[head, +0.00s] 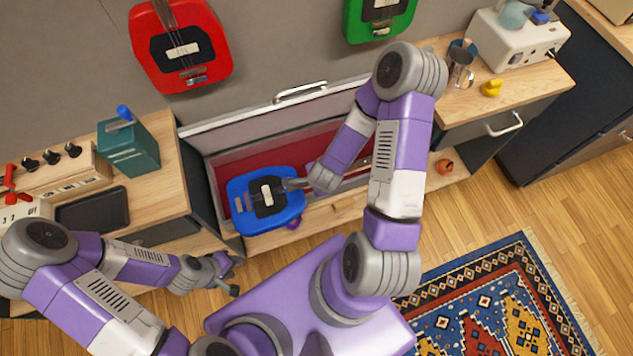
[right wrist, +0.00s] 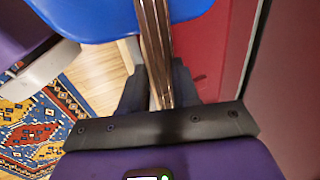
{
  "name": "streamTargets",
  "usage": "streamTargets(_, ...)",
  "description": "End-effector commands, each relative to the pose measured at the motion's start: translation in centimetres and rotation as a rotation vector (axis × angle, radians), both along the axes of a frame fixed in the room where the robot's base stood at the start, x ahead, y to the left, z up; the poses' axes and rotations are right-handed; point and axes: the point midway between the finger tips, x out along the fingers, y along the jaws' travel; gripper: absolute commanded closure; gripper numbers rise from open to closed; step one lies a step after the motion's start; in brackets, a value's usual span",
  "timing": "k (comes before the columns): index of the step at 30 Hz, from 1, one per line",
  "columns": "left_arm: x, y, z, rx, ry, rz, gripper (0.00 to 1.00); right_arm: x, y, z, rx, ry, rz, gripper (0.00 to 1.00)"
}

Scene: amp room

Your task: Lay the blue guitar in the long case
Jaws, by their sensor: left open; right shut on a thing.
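The blue guitar (head: 237,190) has a black plate and a neck pointing right in the head view. My right gripper (head: 298,183) is shut on its neck. In the right wrist view the neck (right wrist: 154,45) runs between the fingers of the right gripper (right wrist: 160,95), with the blue body (right wrist: 95,18) beyond. The long case (head: 320,138) is open, with red lining. The guitar body overlaps its left end and front edge; I cannot tell if it touches. My left gripper (head: 230,275) is open and empty, left of and nearer than the guitar.
A red guitar (head: 212,35) and a green guitar (head: 358,28) hang on the wall. A counter with a teal box (head: 128,148) stands left, another with a white machine (head: 515,40) right. A patterned rug (head: 480,300) covers the floor.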

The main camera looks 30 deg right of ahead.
Motion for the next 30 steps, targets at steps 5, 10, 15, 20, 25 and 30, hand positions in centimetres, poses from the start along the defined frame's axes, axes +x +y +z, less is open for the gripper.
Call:
streamTargets(5,0.0,0.0,-1.3,0.000,0.000,0.000,0.57,0.4,0.0,-0.1,-0.001,-0.009,0.002,1.00)
streamTargets(10,0.0,0.0,-2.2,0.000,0.000,0.000,0.57,0.6,0.1,-0.1,0.002,-0.012,0.001,1.00)
streamTargets(15,0.0,0.0,-3.2,0.000,0.000,0.000,0.57,0.8,0.2,0.0,0.006,-0.016,0.002,1.00)
streamTargets(20,0.0,0.0,-3.4,0.000,0.000,0.000,0.57,1.1,0.2,0.2,0.011,-0.017,0.001,1.00)
streamTargets(25,0.0,0.0,-2.8,0.000,0.000,0.000,0.57,2.1,0.0,0.2,0.011,-0.016,0.002,1.00)
streamTargets(30,0.0,0.0,-2.4,0.000,0.000,0.000,0.57,3.0,-0.3,0.1,0.011,-0.016,0.002,1.00)
